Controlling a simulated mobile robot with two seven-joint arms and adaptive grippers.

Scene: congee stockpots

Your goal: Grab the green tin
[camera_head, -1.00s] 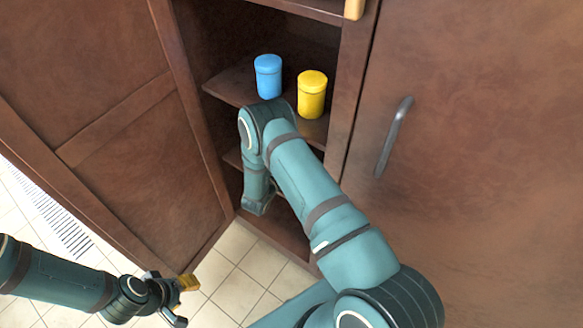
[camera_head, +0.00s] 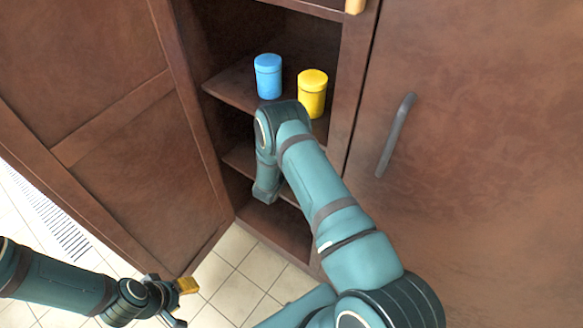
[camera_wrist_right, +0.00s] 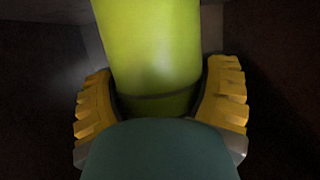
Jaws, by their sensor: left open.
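The green tin (camera_wrist_right: 150,45) fills the upper middle of the right wrist view. My right gripper (camera_wrist_right: 160,105) has its two yellow-padded fingers on either side of the tin, close against it near its dark seam. It appears shut on the tin; the tin's far end is cut off by the frame. In the head view my right arm reaches into the open cabinet, and its gripper and the green tin are hidden there. My left gripper (camera_head: 184,302) is open and empty at the lower left, above the tiled floor.
A blue tin (camera_head: 268,77) and a yellow tin (camera_head: 312,92) stand on the upper shelf (camera_head: 232,88), just beyond my right wrist. An open cabinet door (camera_head: 100,120) is on the left. A closed door with a grey handle (camera_head: 396,135) is on the right.

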